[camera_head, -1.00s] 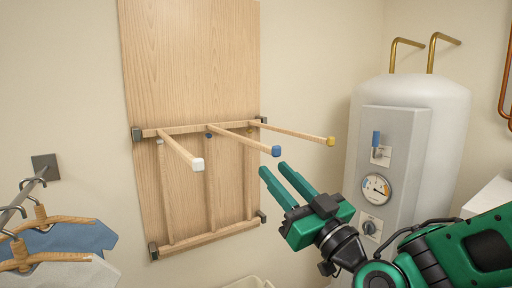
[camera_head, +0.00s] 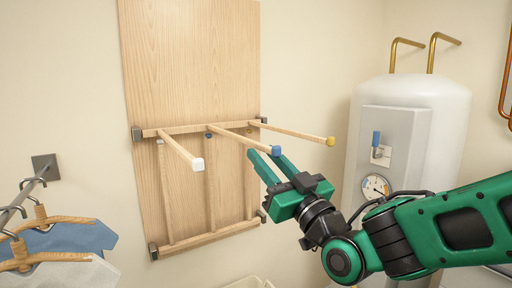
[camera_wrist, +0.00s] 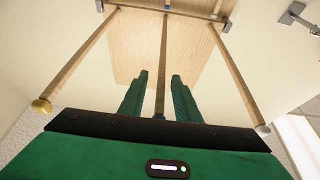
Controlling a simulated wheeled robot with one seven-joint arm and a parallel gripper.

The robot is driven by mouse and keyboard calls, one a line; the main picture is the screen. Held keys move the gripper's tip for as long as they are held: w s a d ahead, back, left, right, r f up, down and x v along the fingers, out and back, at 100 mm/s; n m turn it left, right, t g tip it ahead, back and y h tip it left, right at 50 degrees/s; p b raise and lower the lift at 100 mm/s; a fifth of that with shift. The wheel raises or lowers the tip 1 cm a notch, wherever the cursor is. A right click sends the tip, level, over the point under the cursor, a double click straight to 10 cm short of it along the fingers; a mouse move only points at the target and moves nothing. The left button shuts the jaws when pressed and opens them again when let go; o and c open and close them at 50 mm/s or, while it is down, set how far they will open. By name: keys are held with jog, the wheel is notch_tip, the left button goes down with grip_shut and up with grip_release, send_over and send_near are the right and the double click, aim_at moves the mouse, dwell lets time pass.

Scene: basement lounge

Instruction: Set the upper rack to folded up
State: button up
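The upper rack hangs on a wooden wall board (camera_head: 190,60). Its hinge bar (camera_head: 182,129) runs across the board, and three wooden rods stick out into the room. Their tips are white (camera_head: 197,164), blue (camera_head: 276,151) and yellow (camera_head: 330,141). My gripper (camera_head: 263,154) is open at the outer end of the middle, blue-tipped rod. In the wrist view the middle rod (camera_wrist: 165,45) shows between my two spread fingers, with its end close to the palm. The yellow tip (camera_wrist: 41,106) is at left there and the white tip (camera_wrist: 263,130) at right. I cannot tell whether the fingers touch the rod.
A lower rack (camera_head: 211,237) lies flat against the board, its rods upright. At right stands a white tank (camera_head: 425,110) with a gauge (camera_head: 375,187) and a blue lever (camera_head: 376,139). Hangers with clothes (camera_head: 65,238) hang at lower left. The board above the rack is bare.

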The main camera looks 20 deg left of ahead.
aim_at(254, 141)
jog(key=shift+x, duration=2.75)
jog(key=shift+c, duration=0.3)
grip_shut()
